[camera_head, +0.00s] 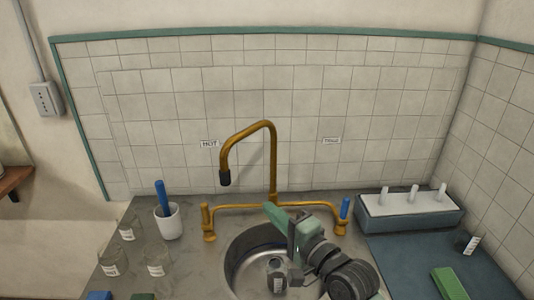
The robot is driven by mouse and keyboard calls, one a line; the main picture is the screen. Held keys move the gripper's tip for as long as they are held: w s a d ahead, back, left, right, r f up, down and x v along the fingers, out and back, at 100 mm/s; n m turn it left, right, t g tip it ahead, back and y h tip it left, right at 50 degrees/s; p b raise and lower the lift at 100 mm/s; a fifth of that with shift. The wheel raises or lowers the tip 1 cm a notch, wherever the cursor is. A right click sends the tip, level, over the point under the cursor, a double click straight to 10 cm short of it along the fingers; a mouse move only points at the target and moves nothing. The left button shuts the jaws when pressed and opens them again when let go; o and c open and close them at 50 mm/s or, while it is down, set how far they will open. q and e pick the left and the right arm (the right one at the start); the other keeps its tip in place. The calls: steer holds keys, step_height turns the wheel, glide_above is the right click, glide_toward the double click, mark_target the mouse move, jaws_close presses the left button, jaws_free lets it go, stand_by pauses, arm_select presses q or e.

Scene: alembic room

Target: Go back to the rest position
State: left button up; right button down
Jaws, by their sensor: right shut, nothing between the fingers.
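My right gripper (272,210) reaches in from the lower right over the steel sink (236,262). Its green fingers are shut and empty, and they point up and left, near the base of the brass tap (271,160) in this view. I cannot tell whether they touch the tap. My left gripper is not in view. A small labelled glass container (277,277) is in the sink, below the gripper and apart from it. The gripper and wrist hide part of the sink's right side.
A white cup (168,224) with a blue-handled tool and several labelled glass beakers (157,264) stand left of the sink. At right are a rack with white pegs (408,210), a small labelled glass (466,243) and a green block (449,284). A tiled wall (330,100) closes off the back.

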steer(key=s+d+f+n+g+h, duration=0.2)
steer(key=s+d+f+n, duration=0.1)
steer(key=s+f, duration=0.3)
steer(key=s+d+f+n+g+h, duration=0.2)
steer(key=s+d+f+n, duration=0.15)
steer(key=f, duration=0.55)
steer(key=s+d+f+n+g+h, duration=0.2)
steer(key=s+d+f, duration=0.15)
steer(key=s, duration=0.35)
steer(key=s+d+f+n+g+h, duration=0.2)
steer(key=s+d+f+g, duration=0.15)
steer(key=s, duration=0.45)
steer(key=s+d+f+n+g+h, duration=0.2)
steer(key=s+d+f, duration=0.1)
steer(key=s+d, duration=0.3)
step_height(320, 180, down, 25)
steer(key=s+a+b, duration=0.2)
steer(key=s+d+f+g, duration=0.1)
steer(key=s+f, duration=0.7)
steer(key=f, duration=0.1)
steer(key=s+d+f+g+b, duration=0.1)
steer(key=s+d+f, duration=0.1)
steer(key=s+f, duration=0.7)
steer(key=shift+d+f+n, duration=0.3)
steer(key=shift+f+n, duration=0.05)
steer(key=shift+f, duration=0.4)
